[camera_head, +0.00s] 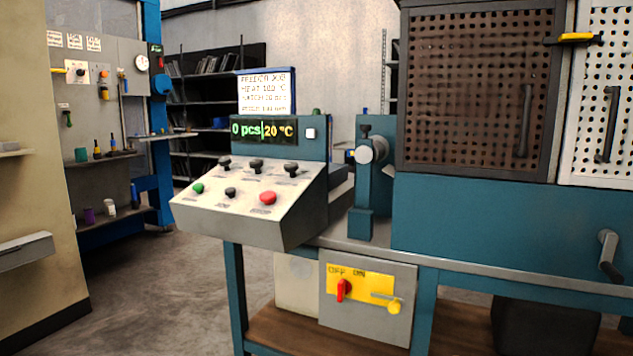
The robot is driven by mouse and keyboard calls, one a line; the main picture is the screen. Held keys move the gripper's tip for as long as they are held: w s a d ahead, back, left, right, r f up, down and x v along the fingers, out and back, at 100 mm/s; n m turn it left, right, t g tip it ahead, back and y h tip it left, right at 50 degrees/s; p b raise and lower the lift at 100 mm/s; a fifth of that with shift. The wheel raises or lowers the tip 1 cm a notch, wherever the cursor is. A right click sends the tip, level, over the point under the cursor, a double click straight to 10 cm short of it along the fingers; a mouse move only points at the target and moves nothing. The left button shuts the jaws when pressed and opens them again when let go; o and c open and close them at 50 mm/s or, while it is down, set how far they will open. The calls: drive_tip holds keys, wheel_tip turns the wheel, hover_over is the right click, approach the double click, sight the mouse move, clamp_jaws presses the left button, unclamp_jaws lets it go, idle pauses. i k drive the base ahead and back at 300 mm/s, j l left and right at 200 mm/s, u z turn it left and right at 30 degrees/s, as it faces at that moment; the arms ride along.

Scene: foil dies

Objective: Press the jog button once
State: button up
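A sloped grey control console (250,212) stands on the left end of a teal machine bench. Its lower row has a green button (198,188), a small black button (231,192) and a large red button (268,198). The labels are too small to read, so I cannot tell for sure which one is the jog button. Three black knobs (257,166) form the row above. A display (262,130) behind them reads 0 pcs and 20 °C, with a small white square (310,133) at its right. My gripper is not in view.
A yellow OFF/ON plate with a red switch (343,290) is on the box below the bench. A perforated guard (480,90) covers the machine at right. A beige wall edge (40,200) stands at left; open floor (150,280) lies between it and the bench.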

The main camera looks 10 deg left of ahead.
sight(231, 192)
drive_tip(key=u, duration=1)
